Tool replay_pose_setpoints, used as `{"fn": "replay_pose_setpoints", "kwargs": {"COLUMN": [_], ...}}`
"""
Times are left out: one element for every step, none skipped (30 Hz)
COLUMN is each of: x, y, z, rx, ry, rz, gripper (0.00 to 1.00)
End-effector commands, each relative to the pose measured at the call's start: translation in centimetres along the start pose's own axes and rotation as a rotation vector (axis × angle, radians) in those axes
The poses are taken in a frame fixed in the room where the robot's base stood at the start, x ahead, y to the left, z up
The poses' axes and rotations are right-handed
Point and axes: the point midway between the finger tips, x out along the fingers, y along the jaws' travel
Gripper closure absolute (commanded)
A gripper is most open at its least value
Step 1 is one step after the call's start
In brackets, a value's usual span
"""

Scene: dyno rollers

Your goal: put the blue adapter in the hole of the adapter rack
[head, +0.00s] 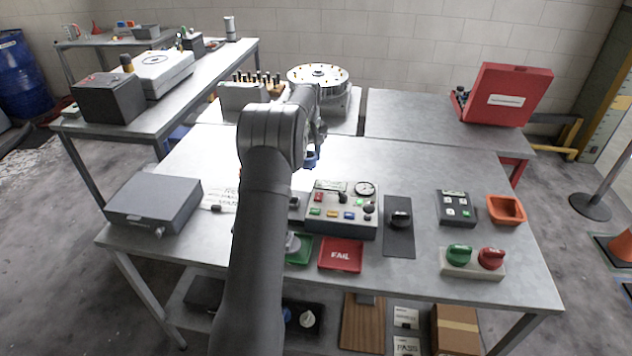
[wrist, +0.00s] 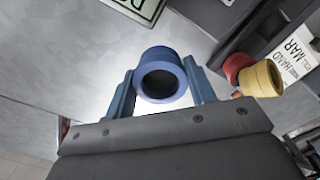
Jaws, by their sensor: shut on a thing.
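My gripper (wrist: 160,67) is shut on the blue adapter (wrist: 163,57), a short ring with an open bore, held between the two blue fingers in the wrist view. In the head view the blue adapter (head: 311,159) shows just below my gripper (head: 313,150), above the table behind the control panel. A yellow adapter (wrist: 262,78) and a red adapter (wrist: 236,66) show at the right of the wrist view, beside a printed label and apart from the held adapter. I cannot pick out the adapter rack or its empty hole for certain; my arm hides part of the table.
A control panel (head: 342,209) with buttons and a gauge stands mid-table. A red FAIL tray (head: 341,255) and a green tray (head: 300,251) lie in front. A grey box (head: 153,203) stands at left. A round dial fixture (head: 320,77) stands behind. The table's back right is clear.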

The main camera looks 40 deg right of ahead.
Motion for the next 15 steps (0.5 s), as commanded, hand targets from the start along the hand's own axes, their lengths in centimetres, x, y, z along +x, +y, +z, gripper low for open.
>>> {"fn": "replay_pose_setpoints", "kwargs": {"x": [1.0,1.5,2.2,2.5,2.8,3.1,3.4,3.6,4.2,4.6,5.2,5.9,6.4,6.9,7.4], "y": [-0.1,-0.1,-0.1,-0.1,-0.1,-0.1,-0.1,-0.1,-0.1,-0.1,-0.1,-0.1,-0.1,-0.1,-0.1], "z": [0.0,0.0,0.0,0.0,0.0,0.0,0.0,0.0,0.0,0.0,0.0,0.0,0.0,0.0,0.0], "rx": [0.0,0.0,0.0,0.0,0.0,0.0,0.0,0.001,0.001,0.001,0.001,0.001,0.001,0.001,0.001], "ry": [-0.002,-0.002,-0.003,-0.002,-0.001,-0.001,-0.001,-0.001,-0.001,-0.002,-0.002,-0.003,-0.002,-0.002,-0.002], "rz": [-0.002,-0.002,-0.002,-0.001,0.0,0.0,0.0,0.0,0.0,0.0,-0.001,-0.001,-0.001,0.0,0.0], "gripper": [0.83,0.83,0.83,0.83,0.83,0.83,0.83,0.83,0.83,0.83,0.83,0.83,0.83,0.83,0.83]}}
